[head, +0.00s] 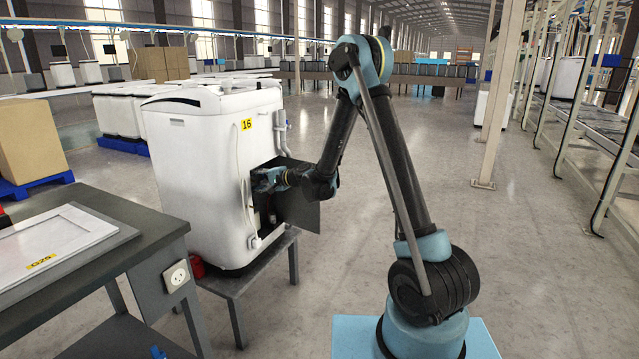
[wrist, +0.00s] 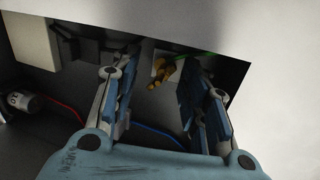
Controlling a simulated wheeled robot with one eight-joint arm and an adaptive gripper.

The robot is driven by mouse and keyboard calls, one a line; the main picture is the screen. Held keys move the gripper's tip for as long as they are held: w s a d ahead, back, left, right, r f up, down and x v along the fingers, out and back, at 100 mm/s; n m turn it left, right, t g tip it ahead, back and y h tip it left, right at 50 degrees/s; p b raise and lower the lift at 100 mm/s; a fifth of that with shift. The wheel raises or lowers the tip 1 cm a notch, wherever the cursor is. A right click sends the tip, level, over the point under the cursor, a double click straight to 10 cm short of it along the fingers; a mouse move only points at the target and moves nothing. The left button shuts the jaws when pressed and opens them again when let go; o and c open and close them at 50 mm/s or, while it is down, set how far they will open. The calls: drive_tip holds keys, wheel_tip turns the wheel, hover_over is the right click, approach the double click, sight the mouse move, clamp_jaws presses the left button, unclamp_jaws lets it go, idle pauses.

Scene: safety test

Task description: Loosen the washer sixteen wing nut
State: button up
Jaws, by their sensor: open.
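The white washer (head: 200,150) with a yellow label "16" (head: 247,125) stands on a dark metal stand. A dark panel (head: 300,195) stands out from its right side beside an opening. My gripper (head: 262,182) reaches into that opening; its fingertips are hard to make out in the head view. In the wrist view my gripper (wrist: 172,80) is open, with one finger on each side of a brass-coloured wing nut (wrist: 161,72). The wing nut lies between and beyond the fingertips, nearer the middle of the gap. I cannot tell whether a finger touches it.
A red wire (wrist: 60,107) and a blue wire (wrist: 155,131) run inside the opening. A pale hose (head: 247,205) hangs on the washer's side. A workbench (head: 150,232) with a white panel (head: 55,245) stands at the left.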

drive_tip(key=s+d+m+g+y, duration=0.2)
drive_tip(key=d+m+g+y, duration=0.15)
drive_tip(key=d+m, duration=1.2)
drive_tip(key=s+d+r+n+h, duration=0.6)
drive_tip(key=s+d+n, duration=0.3)
drive_tip(key=s+d, duration=0.1)
drive_tip(key=shift+s+d+r, duration=0.2)
drive_tip(key=shift+s+d, duration=0.1)
drive_tip(key=shift+d, duration=0.2)
idle(1.6)
drive_tip(key=shift+t, duration=0.25)
